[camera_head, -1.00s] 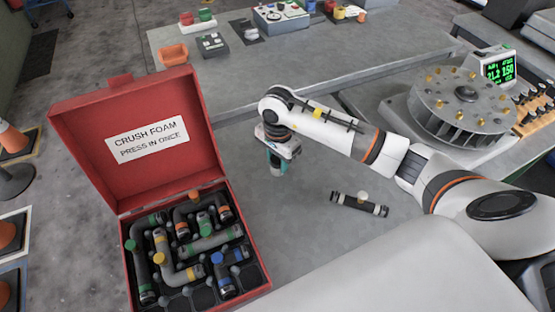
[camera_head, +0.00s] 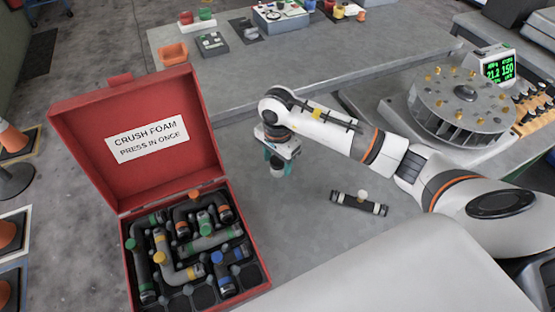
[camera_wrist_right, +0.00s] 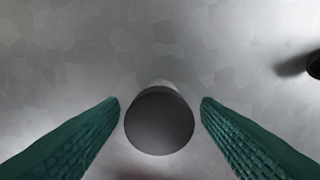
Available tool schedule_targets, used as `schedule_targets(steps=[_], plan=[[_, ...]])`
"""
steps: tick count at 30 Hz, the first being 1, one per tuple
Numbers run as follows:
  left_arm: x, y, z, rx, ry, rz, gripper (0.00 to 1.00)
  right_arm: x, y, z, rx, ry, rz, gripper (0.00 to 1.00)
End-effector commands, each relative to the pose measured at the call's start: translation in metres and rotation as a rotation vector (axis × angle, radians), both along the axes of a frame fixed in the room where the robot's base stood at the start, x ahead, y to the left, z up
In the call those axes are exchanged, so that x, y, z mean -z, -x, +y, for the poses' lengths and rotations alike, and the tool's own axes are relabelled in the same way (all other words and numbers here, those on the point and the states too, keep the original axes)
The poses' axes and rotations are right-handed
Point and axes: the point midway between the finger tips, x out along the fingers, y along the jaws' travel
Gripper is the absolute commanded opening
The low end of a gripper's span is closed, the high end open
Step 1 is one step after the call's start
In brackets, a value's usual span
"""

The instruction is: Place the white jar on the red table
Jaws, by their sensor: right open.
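A small whitish cylinder, seemingly the white jar (camera_head: 278,171), stands on the grey table under my right gripper (camera_head: 278,162). In the right wrist view the jar (camera_wrist_right: 159,120) shows a round dark grey top and a pale side. It lies between the two teal fingers of my right gripper (camera_wrist_right: 160,108), with a narrow gap on each side. My right gripper is open around it. No red table shows; the table (camera_head: 285,220) here is grey. My left gripper is not in view.
An open red case (camera_head: 70,140) with several pipe pieces stands left of the gripper. A dark rod with pale bands (camera_head: 359,204) lies to the right. A finned round turntable (camera_head: 463,100) stands at the back right. The table between case and rod is clear.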

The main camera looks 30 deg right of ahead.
Motion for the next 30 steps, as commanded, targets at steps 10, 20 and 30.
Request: schedule_targets(steps=[10,20,30], plan=[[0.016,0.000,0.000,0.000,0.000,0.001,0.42,-0.072,-0.002,-0.001,-0.001,0.002,-0.009,0.57],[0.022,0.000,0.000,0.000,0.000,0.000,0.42,-0.113,-0.001,-0.001,0.000,0.002,-0.004,0.57],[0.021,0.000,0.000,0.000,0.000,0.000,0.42,-0.116,0.000,0.000,0.000,0.001,-0.003,0.57]])
